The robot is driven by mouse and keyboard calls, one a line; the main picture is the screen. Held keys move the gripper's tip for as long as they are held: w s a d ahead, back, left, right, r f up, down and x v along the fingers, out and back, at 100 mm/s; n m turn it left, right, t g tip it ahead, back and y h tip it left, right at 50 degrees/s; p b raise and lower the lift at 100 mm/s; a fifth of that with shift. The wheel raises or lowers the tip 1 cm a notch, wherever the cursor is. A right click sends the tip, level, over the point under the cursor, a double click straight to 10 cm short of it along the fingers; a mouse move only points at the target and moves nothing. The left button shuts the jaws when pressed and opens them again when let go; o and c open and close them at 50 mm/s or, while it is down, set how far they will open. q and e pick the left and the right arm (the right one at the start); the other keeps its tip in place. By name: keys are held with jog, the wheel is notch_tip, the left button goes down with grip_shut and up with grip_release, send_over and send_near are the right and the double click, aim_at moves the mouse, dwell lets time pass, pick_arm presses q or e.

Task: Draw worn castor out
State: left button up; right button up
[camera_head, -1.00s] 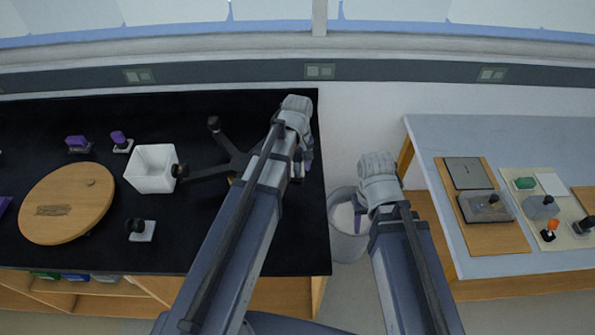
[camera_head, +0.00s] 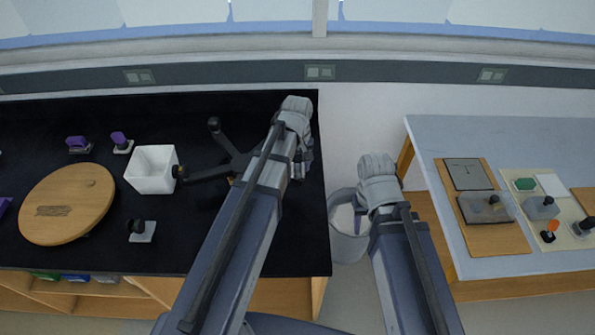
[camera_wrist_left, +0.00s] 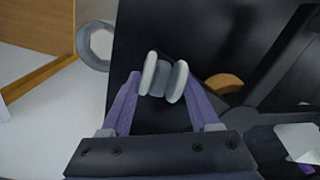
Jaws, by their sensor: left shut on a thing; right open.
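A black star-shaped chair base (camera_head: 215,168) lies on the black bench, with dark castors at the ends of its visible legs. My left gripper (camera_head: 302,168) is at the bench's right end, partly hidden by its own arm. In the left wrist view its purple fingers are shut on a grey twin-wheeled castor (camera_wrist_left: 150,72). I cannot tell whether this castor is still seated in a leg. Dark legs of the base (camera_wrist_left: 275,60) show to its right. My right gripper (camera_head: 357,222) is open over the grey bin, right of the bench.
A white box (camera_head: 152,181), a round wooden board (camera_head: 66,205) and a black castor on a pale plate (camera_head: 141,230) stand on the bench. The grey bin (camera_head: 346,247) stands between the tables. The right table (camera_head: 440,140) carries trays with small parts.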

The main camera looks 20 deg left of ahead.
aim_at(298, 166)
pick_arm(q)
jog(key=shift+d+r+p, duration=0.1)
jog(key=shift+r+p, duration=0.6)
jog(key=shift+p, duration=0.05)
grip_shut()
jog(key=shift+r+p, duration=2.3)
